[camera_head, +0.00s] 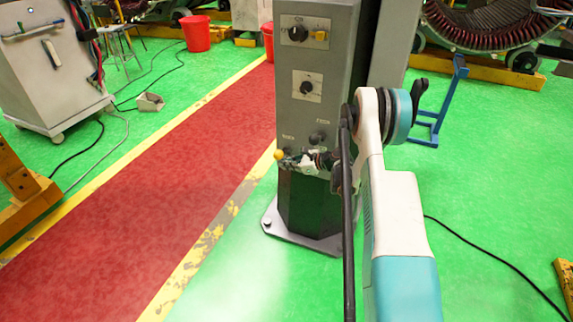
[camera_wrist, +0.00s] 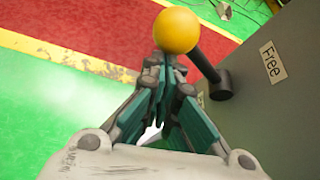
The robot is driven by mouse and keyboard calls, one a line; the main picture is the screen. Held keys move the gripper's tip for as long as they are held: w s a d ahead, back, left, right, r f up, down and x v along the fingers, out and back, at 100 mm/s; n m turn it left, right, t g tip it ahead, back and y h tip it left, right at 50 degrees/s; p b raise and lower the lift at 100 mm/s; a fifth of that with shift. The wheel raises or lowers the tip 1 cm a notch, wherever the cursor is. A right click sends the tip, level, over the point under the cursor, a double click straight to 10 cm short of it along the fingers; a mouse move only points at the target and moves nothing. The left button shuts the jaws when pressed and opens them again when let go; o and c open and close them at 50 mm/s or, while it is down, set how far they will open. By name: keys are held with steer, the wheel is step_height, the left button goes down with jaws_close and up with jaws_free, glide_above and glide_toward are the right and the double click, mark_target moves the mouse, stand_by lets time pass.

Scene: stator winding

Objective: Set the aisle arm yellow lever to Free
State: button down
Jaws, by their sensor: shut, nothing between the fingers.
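The yellow lever is a yellow ball (camera_wrist: 176,30) on a dark rod (camera_wrist: 205,63) that runs to a dark pivot (camera_wrist: 222,84) on the grey panel (camera_wrist: 265,110). A "Free" label (camera_wrist: 272,62) is on the panel to the right of the pivot. The ball also shows in the head view (camera_head: 279,155), low on the left of the grey column (camera_head: 343,100). My gripper (camera_wrist: 168,68) is shut and empty, its fingertips close to the ball in the wrist view. Whether they touch it I cannot tell. In the head view my gripper (camera_head: 294,160) partly hides the rod.
Higher on the column are a yellow switch (camera_head: 320,36) and black knobs (camera_head: 306,88). The red aisle (camera_head: 150,190) with yellow borders lies open to the left. A grey cabinet (camera_head: 50,70) and a red bucket (camera_head: 195,33) stand beyond it. A blue stand (camera_head: 440,105) is at right.

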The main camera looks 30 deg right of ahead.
steer(key=s+d+p, duration=0.3)
steer(key=s+d, duration=0.2)
steer(key=s, duration=0.2)
steer(key=shift+s+d+r, duration=0.25)
steer(key=shift+d+r, duration=0.1)
stand_by(0.4)
